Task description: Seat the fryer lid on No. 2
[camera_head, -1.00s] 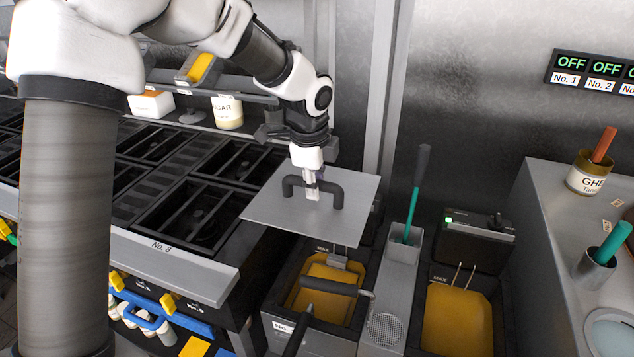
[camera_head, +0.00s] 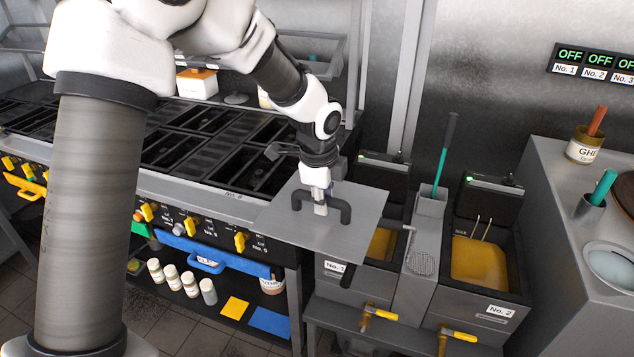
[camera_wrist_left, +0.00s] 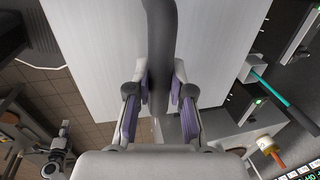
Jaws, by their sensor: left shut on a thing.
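My left gripper (camera_head: 321,206) is shut on the dark handle (camera_head: 345,212) of the fryer lid (camera_head: 278,222), a flat grey square plate. It holds the lid roughly level above fryer No. 1 (camera_head: 334,267), hiding much of that fryer's vat. Fryer No. 2 (camera_head: 497,311) stands to the right, its vat open with yellow oil (camera_head: 478,262) showing. The lid is left of No. 2 and apart from it. In the left wrist view the handle (camera_wrist_left: 161,45) runs between the fingers, with the pale lid (camera_wrist_left: 105,50) beyond.
A holder (camera_head: 431,202) with a teal-handled tool stands between the fryers. Control boxes stand behind the vats. A counter with a ghee jar (camera_head: 584,150) borders No. 2 on the right. Yellow-handled taps (camera_head: 459,335) jut out in front.

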